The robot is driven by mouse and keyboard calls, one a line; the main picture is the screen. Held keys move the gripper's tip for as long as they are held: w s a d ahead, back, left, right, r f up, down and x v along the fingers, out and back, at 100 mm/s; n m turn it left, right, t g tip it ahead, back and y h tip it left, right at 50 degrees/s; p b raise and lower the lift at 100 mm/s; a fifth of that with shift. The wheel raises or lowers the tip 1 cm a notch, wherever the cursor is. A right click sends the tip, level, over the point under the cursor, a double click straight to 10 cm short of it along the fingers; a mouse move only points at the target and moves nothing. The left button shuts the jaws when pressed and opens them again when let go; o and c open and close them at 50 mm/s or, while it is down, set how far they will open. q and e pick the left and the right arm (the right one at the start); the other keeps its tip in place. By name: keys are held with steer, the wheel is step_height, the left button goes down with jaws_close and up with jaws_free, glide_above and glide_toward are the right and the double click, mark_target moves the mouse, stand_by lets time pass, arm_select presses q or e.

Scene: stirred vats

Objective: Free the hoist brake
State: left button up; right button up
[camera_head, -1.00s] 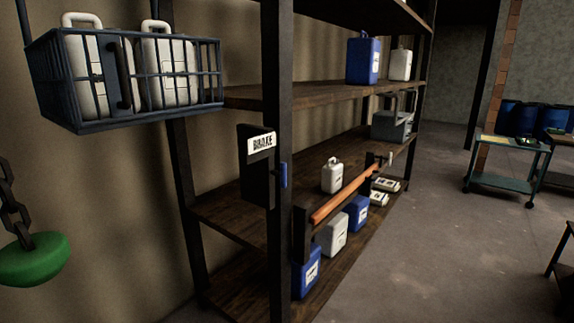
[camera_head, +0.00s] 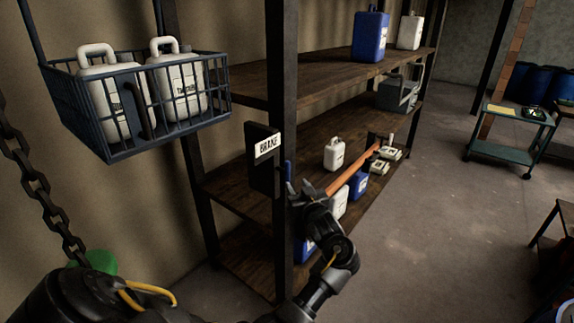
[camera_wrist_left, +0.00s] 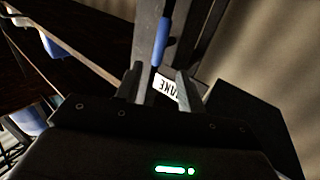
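The brake is a dark box with a white BRAKE label (camera_head: 267,146) on the rack's front post. Its blue handle (camera_head: 288,171) sits at the post's right side and is partly hidden in the head view. In the left wrist view, the blue handle (camera_wrist_left: 162,40) lies just ahead, its near end between the fingertips in the picture; I cannot tell whether they touch. My left gripper (camera_head: 304,188) is open beside the post, its fingers (camera_wrist_left: 158,74) apart. The hoist basket (camera_head: 135,140) hangs at upper left with two white jugs. My right gripper is out of view.
An orange bar (camera_head: 355,170) runs along the rack front, close to my left gripper. White and blue jugs stand on the wooden shelves (camera_head: 245,85). A chain (camera_head: 40,180) hangs at left above a green piece (camera_head: 98,262). Floor to the right is open, with a green cart (camera_head: 508,150) beyond.

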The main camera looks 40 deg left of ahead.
mark_target(288, 171)
arm_select(q)
steer(key=p+x, duration=0.3)
steer(key=x, duration=0.7)
steer(key=shift+w, duration=0.15)
steer(key=shift+w+a+f+p, duration=0.1)
steer(key=shift+w+a+p, duration=0.05)
steer(key=shift+a+p, duration=0.15)
